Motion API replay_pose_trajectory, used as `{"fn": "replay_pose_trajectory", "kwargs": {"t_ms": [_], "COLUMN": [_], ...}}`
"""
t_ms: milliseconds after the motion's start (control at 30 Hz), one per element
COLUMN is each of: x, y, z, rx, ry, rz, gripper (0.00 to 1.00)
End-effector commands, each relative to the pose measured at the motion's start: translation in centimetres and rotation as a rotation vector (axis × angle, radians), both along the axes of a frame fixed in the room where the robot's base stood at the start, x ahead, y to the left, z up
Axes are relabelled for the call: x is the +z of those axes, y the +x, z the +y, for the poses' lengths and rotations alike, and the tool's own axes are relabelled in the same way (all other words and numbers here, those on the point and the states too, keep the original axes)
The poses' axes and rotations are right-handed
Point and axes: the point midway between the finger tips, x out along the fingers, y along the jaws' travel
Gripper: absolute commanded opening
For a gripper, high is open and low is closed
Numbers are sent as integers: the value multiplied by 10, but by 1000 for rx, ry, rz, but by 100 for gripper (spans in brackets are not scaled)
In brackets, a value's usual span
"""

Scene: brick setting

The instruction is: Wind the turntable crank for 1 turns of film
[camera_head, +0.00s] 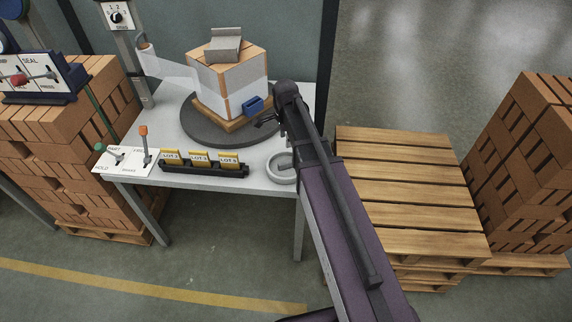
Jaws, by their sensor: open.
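The dark round turntable (200,132) lies on a light grey table. A pack of bricks (241,95) on a small wooden base stands on it, partly covered in pale film. The film (172,68) stretches left to a roll (145,52) on a post. A round pale ring-shaped part (272,175) sits at the table's front right corner, partly hidden by my arm; I cannot tell whether it is the crank. My gripper (264,122) is open over the turntable's right edge, close to a blue block (253,105) by the pack. It appears empty.
A grey bracket-like piece (224,45) tops the pack. A black rack with yellow lot cards (203,167) and a lever panel (124,160) line the table's front. A wooden pallet stack (405,190) and bricks (530,165) stand right, more bricks (70,130) left.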

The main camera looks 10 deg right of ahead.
Motion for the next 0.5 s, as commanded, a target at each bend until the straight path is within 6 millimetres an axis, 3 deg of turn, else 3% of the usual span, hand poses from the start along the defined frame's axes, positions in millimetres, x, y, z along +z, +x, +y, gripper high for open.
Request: {"fn": "replay_pose_trajectory", "kwargs": {"t_ms": [500], "x": [-42], "y": [0], "z": [0], "rx": [0], "ry": [0], "rz": [0], "gripper": [60]}}
